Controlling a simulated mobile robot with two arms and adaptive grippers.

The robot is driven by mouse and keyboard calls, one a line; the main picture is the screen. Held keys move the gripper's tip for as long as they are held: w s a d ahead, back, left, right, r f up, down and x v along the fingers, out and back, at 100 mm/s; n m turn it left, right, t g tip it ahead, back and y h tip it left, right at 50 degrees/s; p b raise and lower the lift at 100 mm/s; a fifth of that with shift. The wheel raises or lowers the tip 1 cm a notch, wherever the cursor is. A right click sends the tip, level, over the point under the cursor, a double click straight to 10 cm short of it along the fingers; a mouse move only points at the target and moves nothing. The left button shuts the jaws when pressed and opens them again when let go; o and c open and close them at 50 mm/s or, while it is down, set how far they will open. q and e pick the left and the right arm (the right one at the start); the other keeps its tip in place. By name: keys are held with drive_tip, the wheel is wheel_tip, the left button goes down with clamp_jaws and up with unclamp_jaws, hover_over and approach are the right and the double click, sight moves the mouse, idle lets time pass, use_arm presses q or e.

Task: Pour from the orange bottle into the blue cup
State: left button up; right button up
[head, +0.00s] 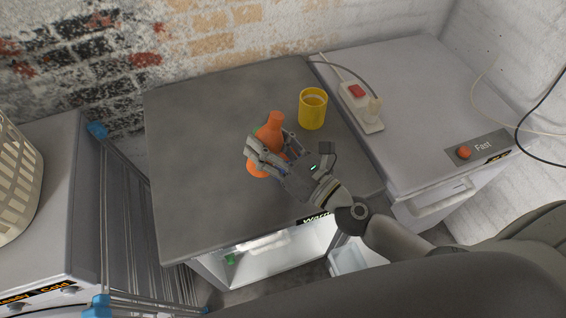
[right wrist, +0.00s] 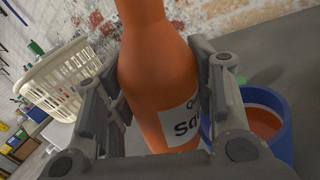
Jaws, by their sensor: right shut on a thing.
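The orange bottle (head: 270,136) stands roughly upright over the dark grey worktop, and it also shows in the right wrist view (right wrist: 158,70) with a white label. My right gripper (head: 268,150) is shut on its body, one finger on each side. The blue cup (right wrist: 283,143) shows in the right wrist view, just right of the bottle and partly behind a finger, with an orange-brown inside. I cannot tell if that is liquid. In the head view the cup is mostly or fully hidden by the bottle and gripper. My left gripper is out of view.
A yellow cup (head: 312,112) stands right of the bottle. A green thing (head: 256,130) shows partly behind the bottle. The worktop's left side (head: 195,150) is clear.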

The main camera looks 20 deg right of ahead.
sight(267, 129)
drive_tip(key=shift+r, duration=0.15)
wheel_tip(267, 129, up, 5)
drive_tip(key=p, duration=0.5)
idle(0.3)
idle(0.4)
